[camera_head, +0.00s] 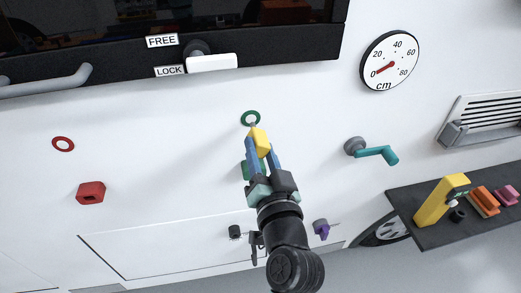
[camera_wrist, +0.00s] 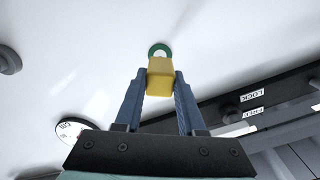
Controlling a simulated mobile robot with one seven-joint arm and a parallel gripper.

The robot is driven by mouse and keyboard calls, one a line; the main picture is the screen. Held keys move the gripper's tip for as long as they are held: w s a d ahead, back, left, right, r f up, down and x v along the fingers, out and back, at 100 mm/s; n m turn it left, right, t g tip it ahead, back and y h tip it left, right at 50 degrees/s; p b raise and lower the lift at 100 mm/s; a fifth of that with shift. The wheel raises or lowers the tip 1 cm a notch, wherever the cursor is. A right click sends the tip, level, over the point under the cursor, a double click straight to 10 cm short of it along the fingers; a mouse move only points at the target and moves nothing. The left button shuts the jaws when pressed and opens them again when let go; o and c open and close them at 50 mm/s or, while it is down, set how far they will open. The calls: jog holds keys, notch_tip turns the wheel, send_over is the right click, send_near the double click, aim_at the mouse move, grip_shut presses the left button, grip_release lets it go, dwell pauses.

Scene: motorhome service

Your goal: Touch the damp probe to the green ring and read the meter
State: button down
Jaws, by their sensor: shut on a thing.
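A yellow block (camera_head: 259,138), seemingly the damp probe, is held in my gripper (camera_head: 263,154), with blue fingers shut on its sides. The green ring (camera_head: 243,117) is on the white wall, just beyond the probe's tip. In the wrist view the yellow probe (camera_wrist: 160,76) overlaps the lower edge of the green ring (camera_wrist: 151,49). I cannot tell whether the tip touches the wall. A round dial (camera_head: 392,52) marked in cm is at upper right, its red needle near 0. No other meter reading is legible.
A dark shelf (camera_head: 424,238) at right holds a yellow tool (camera_head: 436,204) and orange and pink items. A teal crank (camera_head: 376,153) sticks out right of my gripper. A red ring (camera_head: 63,144) and red block (camera_head: 91,192) are at left. A white latch handle (camera_head: 212,62) is above.

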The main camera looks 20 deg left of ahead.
jog(key=shift+w+a, duration=0.1)
jog(key=shift+w+a, duration=0.3)
jog(key=shift+w, duration=0.15)
dwell(0.9)
jog(key=shift+b+v, duration=0.8)
jog(key=shift+v, duration=3.25)
